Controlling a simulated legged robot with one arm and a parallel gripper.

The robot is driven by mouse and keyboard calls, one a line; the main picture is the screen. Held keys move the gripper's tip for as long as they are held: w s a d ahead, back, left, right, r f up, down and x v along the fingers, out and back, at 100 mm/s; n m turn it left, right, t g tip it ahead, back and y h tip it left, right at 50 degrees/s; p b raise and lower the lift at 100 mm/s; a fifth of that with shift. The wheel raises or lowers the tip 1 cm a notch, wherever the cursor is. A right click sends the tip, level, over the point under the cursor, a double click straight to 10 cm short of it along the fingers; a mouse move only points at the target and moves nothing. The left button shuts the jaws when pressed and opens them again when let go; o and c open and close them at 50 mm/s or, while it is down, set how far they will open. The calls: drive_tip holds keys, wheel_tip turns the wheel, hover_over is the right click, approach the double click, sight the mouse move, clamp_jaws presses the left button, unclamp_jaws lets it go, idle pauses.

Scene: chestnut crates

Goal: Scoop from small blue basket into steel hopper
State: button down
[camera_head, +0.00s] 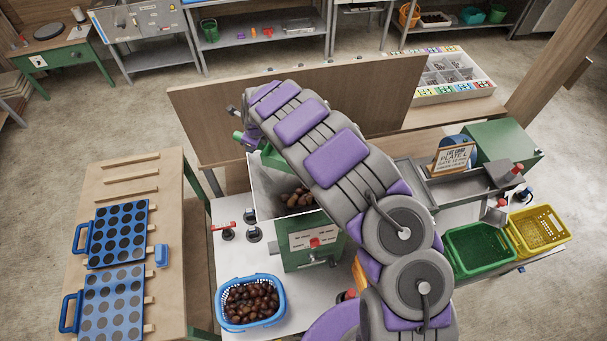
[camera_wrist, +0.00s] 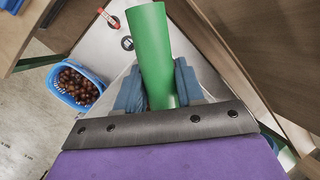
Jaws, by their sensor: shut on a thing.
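The small blue basket (camera_head: 283,292) stands at the front of the white table, full of brown chestnuts; it also shows at the left of the wrist view (camera_wrist: 62,92). The steel hopper (camera_head: 264,193) sits on a green machine behind the basket, with chestnuts inside. In the wrist view my gripper (camera_wrist: 158,88) is shut on a green scoop (camera_wrist: 150,38), whose rounded handle is between the blue fingers. In the head view green parts of the scoop (camera_head: 271,157) show at the hopper's far side, above it. My arm hides much of the gripper, and the scoop's contents are not visible.
A wooden panel (camera_head: 215,110) stands behind the hopper. Red-handled fittings (camera_head: 222,227) are left of it. Blue perforated trays (camera_head: 117,235) lie on the left wooden table. Green (camera_head: 478,247) and yellow (camera_head: 538,228) baskets stand at the right, near a metal chute (camera_head: 455,187).

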drive_tip(key=shift+r, duration=0.2)
drive_tip(key=shift+r, duration=2.9)
